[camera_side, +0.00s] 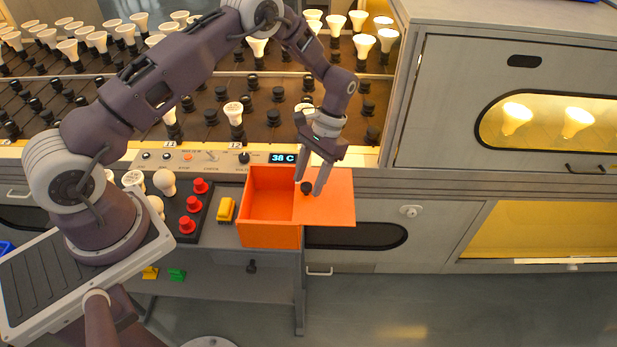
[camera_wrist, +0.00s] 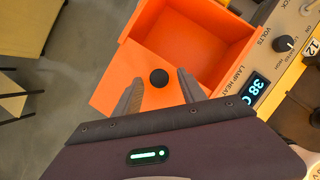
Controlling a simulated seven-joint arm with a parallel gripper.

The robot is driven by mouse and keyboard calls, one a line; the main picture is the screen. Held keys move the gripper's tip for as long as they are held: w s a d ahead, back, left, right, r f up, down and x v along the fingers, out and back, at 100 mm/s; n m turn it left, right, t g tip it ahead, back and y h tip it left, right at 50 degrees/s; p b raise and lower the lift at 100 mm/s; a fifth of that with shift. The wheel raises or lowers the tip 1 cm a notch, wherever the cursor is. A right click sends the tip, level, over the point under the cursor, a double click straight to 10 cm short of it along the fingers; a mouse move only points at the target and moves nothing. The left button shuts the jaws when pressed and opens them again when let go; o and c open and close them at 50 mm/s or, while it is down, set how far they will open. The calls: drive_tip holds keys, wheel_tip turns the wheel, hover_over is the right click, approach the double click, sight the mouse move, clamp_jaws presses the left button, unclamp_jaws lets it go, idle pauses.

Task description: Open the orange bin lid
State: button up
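The orange bin (camera_side: 270,236) stands at the front of the bench, with its inside open to view on the left. Its flat orange lid (camera_side: 338,207) lies off to the right, extending past the bin's right wall. A round black knob (camera_side: 306,187) sits on the lid. In the wrist view the bin (camera_wrist: 200,38) shows its empty-looking inside, and the lid (camera_wrist: 120,92) carries the knob (camera_wrist: 159,78). My gripper (camera_side: 311,188) is over the lid at the knob. Its fingers (camera_wrist: 158,86) are apart, one on each side of the knob, with gaps showing; exact height is unclear.
A yellow switch (camera_side: 226,210) and a panel of red buttons (camera_side: 190,225) are left of the bin. A display reading 38 C (camera_side: 284,158) is behind it. Racks of bulbs and sockets fill the back. A cabinet (camera_side: 500,110) stands at right.

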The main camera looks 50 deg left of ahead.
drive_tip(key=v, duration=0.7)
drive_tip(key=shift+r, duration=0.1)
drive_tip(key=s+d+r+t, duration=0.15)
drive_tip(key=s+r, duration=0.35)
drive_tip(key=r, duration=0.6)
drive_tip(key=s+r+t, duration=0.3)
drive_tip(key=s+r, duration=0.1)
drive_tip(key=r, duration=0.8)
drive_tip(key=s+r+t, duration=0.3)
drive_tip(key=s+t, duration=0.2)
drive_tip(key=s, duration=1.4)
drive_tip(key=shift+d, duration=0.2)
drive_tip(key=shift+o, duration=0.4)
drive_tip(key=shift+t, duration=0.25)
